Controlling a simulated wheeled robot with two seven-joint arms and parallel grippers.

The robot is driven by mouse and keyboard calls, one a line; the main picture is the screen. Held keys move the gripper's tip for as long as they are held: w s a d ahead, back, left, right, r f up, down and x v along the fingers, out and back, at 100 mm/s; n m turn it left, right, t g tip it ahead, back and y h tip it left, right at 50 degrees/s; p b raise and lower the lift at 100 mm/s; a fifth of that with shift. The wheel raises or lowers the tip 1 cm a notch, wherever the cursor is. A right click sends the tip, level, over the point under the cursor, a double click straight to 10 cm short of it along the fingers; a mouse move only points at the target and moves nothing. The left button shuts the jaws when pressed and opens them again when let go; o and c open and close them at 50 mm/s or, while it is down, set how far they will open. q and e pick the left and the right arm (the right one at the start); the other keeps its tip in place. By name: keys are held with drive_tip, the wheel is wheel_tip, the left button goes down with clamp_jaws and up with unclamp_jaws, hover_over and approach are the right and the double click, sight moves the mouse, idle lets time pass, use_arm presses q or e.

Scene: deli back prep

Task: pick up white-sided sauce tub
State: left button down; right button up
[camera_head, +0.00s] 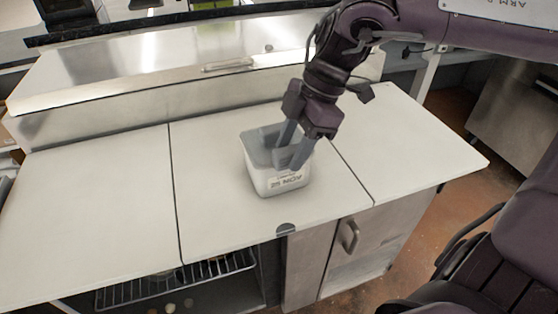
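The white-sided sauce tub (259,180) stands upright on the white prep counter, near the middle of the head view. It has an open top, a greyish inside and a label with dark print on its front side. My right gripper (279,145) reaches down from the upper right over the tub's right part. Its two grey fingers are apart and sit at the level of the tub's rim. They hide part of the rim and the inside. I cannot tell whether either finger touches the tub. My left gripper is not in view.
The white counter (90,205) is clear on both sides of the tub, with seams between its panels. A raised steel lid with a handle (228,66) runs along the back. Below the front edge are a wire rack (180,279) and a cabinet door with a handle (349,236).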

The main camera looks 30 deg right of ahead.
clamp_jaws()
drive_tip(key=shift+r, duration=0.1)
idle(1.1)
